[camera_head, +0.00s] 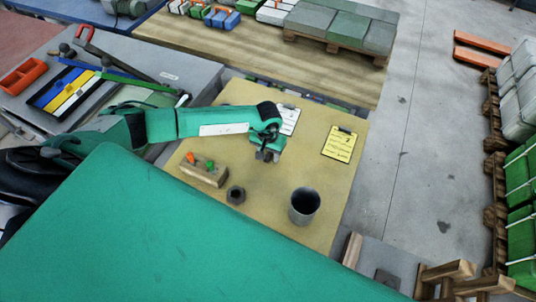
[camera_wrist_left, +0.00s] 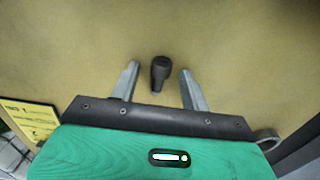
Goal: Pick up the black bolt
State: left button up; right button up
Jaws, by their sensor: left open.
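The black bolt (camera_wrist_left: 159,70) lies on the tan tabletop in the left wrist view, between my left gripper's fingers and apart from both. My left gripper (camera_wrist_left: 157,82) is open and empty. In the head view my left gripper (camera_head: 267,157) points down over the table's middle, and the bolt is hidden there, behind or under the gripper. My right gripper is not in view.
A dark cup (camera_head: 304,206) and a dark hex nut (camera_head: 236,194) stand nearer on the table (camera_head: 285,225). A wooden block (camera_head: 203,174) with orange and green pieces sits left. A yellow clipboard (camera_head: 340,144) lies right, a white one (camera_head: 289,120) behind the gripper.

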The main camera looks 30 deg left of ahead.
aim_at(268, 154)
pick_arm(q)
grip_shut()
jog(key=shift+r, duration=0.15)
notch_tip(268, 154, up, 20)
jog(key=b, duration=0.6)
